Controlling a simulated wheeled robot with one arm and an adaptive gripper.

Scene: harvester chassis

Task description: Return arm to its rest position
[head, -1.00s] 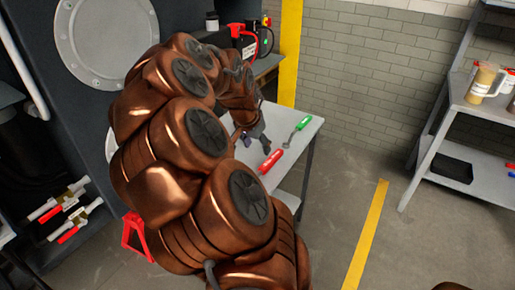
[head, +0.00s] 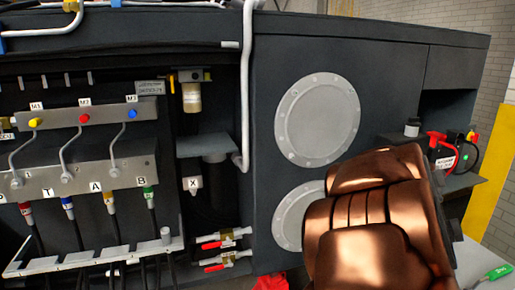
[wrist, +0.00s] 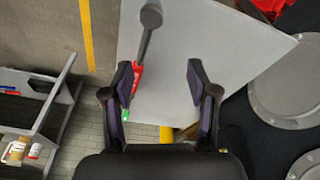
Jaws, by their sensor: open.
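My gripper (wrist: 160,75) is in the wrist view, with its two dark fingers spread apart and nothing between them. It hangs above a light grey table (wrist: 205,45). A red-handled tool (wrist: 137,78) with a grey shaft and round head lies on the table by the left finger, partly hidden by it. A green handle (wrist: 126,114) shows just below it; it also shows at the lower right of the head view (head: 497,272). My copper arm fills the lower right of the head view; the gripper is hidden there.
The dark harvester chassis (head: 420,80) fills the head view, with round cover plates (head: 318,120), a lever manifold (head: 90,120) and red-handled valves (head: 222,240). A red and black device (head: 440,150) stands on a side ledge. A shelf (wrist: 38,95) shows in the wrist view.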

